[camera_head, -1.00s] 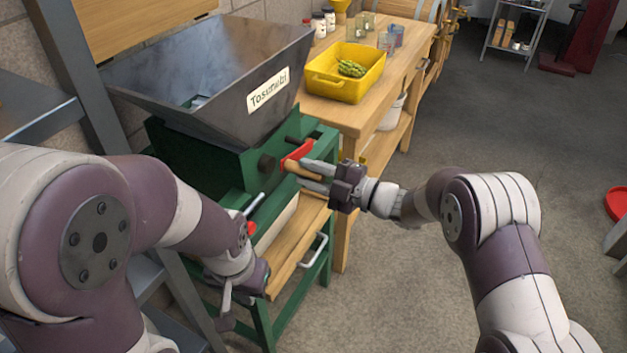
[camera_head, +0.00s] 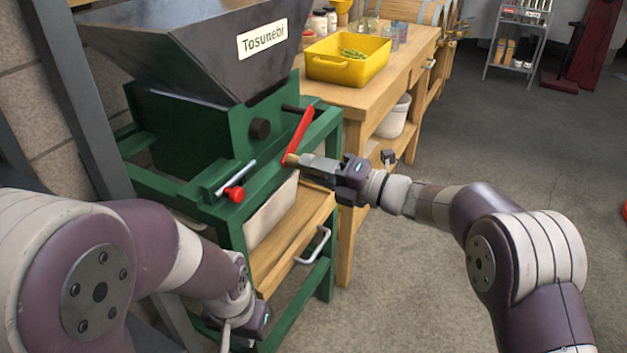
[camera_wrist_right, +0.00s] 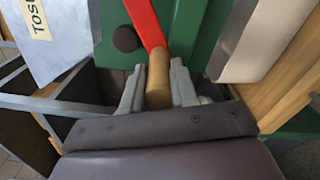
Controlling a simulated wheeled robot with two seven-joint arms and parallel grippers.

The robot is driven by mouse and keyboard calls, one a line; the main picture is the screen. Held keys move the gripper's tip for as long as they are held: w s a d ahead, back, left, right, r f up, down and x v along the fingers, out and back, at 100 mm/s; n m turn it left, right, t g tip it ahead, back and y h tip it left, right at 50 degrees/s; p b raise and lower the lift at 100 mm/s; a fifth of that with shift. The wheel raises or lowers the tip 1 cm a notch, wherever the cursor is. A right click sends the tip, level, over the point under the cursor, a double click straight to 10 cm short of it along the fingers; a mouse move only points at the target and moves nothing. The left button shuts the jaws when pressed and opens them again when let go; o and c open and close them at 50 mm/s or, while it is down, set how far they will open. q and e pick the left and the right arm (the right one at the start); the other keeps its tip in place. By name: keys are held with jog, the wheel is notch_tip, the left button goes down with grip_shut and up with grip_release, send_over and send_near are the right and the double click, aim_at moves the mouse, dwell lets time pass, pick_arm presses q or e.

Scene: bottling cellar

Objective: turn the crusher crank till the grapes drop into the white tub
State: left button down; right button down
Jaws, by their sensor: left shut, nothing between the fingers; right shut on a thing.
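The green crusher (camera_head: 185,140) stands at left under a dark metal hopper (camera_head: 190,45). Its red crank arm (camera_head: 300,130) slants down to a wooden handle (camera_head: 291,159). My right gripper (camera_head: 305,163) is shut on that handle; the right wrist view shows the handle (camera_wrist_right: 158,80) between both fingers. A white tub (camera_head: 272,215) sits below the crusher, largely hidden by the frame. My left gripper (camera_head: 228,335) is shut and empty, low at the crusher's front, partly cut off by the frame edge. The hopper's inside is out of sight, so any grapes in it cannot be seen.
A yellow bin (camera_head: 348,68) with green grapes stands on the wooden table (camera_head: 400,70) behind. A red-knobbed lever (camera_head: 236,194) sticks out of the crusher's front. A wooden board (camera_head: 290,240) with a metal handle lies below.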

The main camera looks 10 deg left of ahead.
jog(key=shift+w+f+n+b, duration=0.2)
jog(key=shift+f+n+b, duration=0.2)
jog(key=shift+f+b, duration=0.1)
jog(key=c, duration=0.9)
grip_release()
jog(key=shift+d+r, duration=0.1)
jog(key=shift+d+r, duration=0.1)
jog(key=shift+d, duration=0.3)
jog(key=p+v, duration=0.2)
jog(key=v, duration=1)
jog(key=shift+s, duration=0.1)
